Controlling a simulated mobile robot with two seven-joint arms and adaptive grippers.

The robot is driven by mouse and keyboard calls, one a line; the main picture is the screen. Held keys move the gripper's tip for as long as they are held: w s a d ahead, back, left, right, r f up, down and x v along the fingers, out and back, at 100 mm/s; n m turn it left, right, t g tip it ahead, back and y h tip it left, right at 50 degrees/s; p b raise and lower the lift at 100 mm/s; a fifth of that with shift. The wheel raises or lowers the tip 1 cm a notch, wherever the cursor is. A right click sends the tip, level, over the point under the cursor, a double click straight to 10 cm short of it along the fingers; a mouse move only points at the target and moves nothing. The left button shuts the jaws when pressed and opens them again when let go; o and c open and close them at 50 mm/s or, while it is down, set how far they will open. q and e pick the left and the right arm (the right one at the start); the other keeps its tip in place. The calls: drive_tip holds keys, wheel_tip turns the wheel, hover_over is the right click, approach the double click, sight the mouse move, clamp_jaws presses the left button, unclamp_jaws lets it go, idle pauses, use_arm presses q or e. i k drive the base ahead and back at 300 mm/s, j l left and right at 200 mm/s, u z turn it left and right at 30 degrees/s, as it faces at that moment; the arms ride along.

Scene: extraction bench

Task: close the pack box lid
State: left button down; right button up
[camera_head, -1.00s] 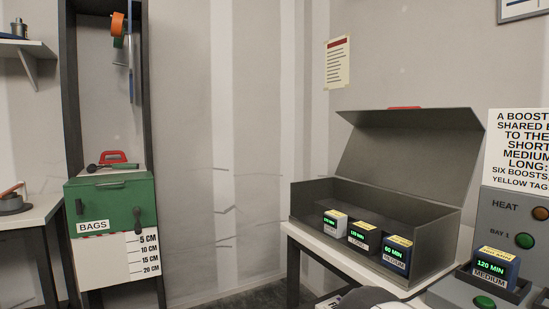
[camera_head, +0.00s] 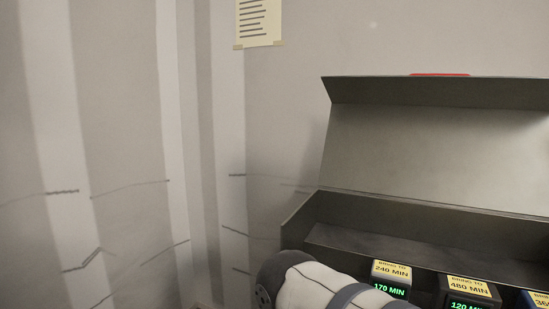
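The dark grey pack box (camera_head: 340,215) is at the right, cut off by the right and bottom edges. Its lid (camera_head: 430,145) stands open, tilted up behind the box, with a red handle (camera_head: 440,75) on its top edge. Several small timer blocks with yellow labels show in the box; the nearest to the left (camera_head: 391,280) reads 170 MIN. A white and grey part of my arm is at the bottom centre, in front of the box's left end. No gripper fingers are in view.
A paper notice (camera_head: 258,22) hangs on the wall above and left of the box. The table under the box is hidden.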

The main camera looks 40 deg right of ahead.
sight(462, 140)
drive_tip(key=i+z, duration=0.2)
drive_tip(key=z, duration=0.2)
drive_tip(key=i+j+z, duration=0.15)
drive_tip(key=z, duration=0.3)
drive_tip(key=i+j+z, duration=0.2)
drive_tip(key=z, duration=0.2)
drive_tip(key=i+j+z, duration=0.2)
drive_tip(key=z, duration=0.2)
drive_tip(key=i+j+z, duration=0.15)
drive_tip(key=j+z, duration=0.25)
drive_tip(key=l, duration=0.1)
